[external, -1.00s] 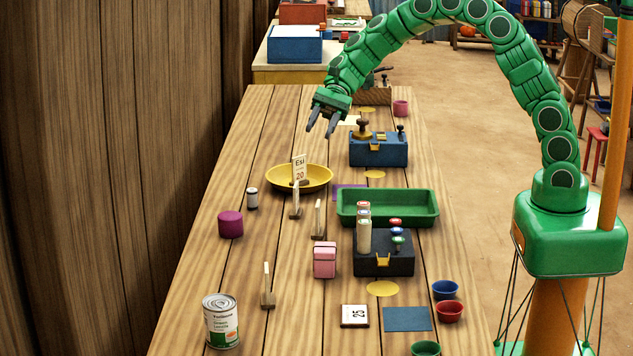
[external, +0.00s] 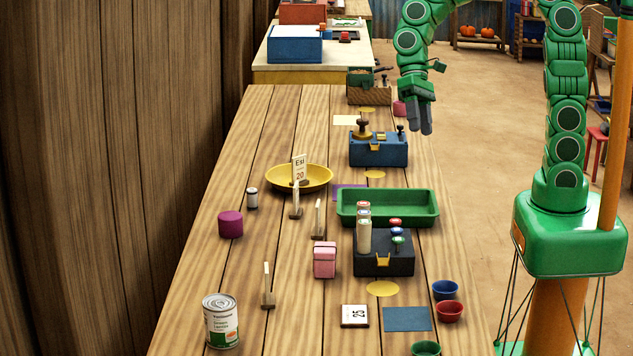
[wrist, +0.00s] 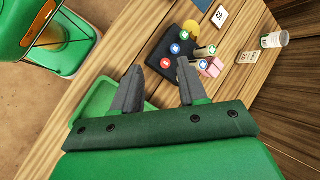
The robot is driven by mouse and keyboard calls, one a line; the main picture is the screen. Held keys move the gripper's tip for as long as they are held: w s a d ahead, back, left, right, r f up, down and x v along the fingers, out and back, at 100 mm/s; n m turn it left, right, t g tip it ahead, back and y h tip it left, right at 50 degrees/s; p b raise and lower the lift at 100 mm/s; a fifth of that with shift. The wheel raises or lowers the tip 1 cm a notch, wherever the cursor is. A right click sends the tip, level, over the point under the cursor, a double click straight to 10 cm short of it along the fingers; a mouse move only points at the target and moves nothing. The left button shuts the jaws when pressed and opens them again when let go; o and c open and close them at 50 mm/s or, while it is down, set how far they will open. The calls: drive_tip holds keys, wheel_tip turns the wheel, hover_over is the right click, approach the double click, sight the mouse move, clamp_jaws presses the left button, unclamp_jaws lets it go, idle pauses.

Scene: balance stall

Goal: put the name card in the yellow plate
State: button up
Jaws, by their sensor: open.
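The name card (external: 299,169), a small white card reading "Esi 20", stands upright in the yellow plate (external: 322,179) at the back left of the table. Several other thin cards on wooden feet (external: 318,217) stand in front of it. My gripper (external: 427,130) is open and empty, above the table's right side, well to the right of the plate and apart from everything. In the wrist view my gripper (wrist: 157,82) is spread with nothing between its fingers. The yellow plate is not in the wrist view.
A green tray (external: 425,219), a blue box (external: 378,155) and a black box (external: 384,268) with coloured tops stand on the table. A pink box (external: 325,265), a magenta cylinder (external: 230,224) and a can (external: 221,325) are at the left. Small bowls (external: 446,290) line the right edge.

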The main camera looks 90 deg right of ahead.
drive_tip(key=s+d+n+h, duration=0.3)
drive_tip(key=s+n, duration=0.1)
drive_tip(key=s, duration=0.8)
drive_tip(key=s+d+f+n+h, duration=0.1)
drive_tip(key=s+d+n+h, duration=0.2)
drive_tip(key=s, duration=0.9)
drive_tip(key=shift+d+f+n+g+h, duration=0.15)
drive_tip(key=shift+d+n+g+h, duration=0.25)
drive_tip(key=shift+d+h, duration=0.1)
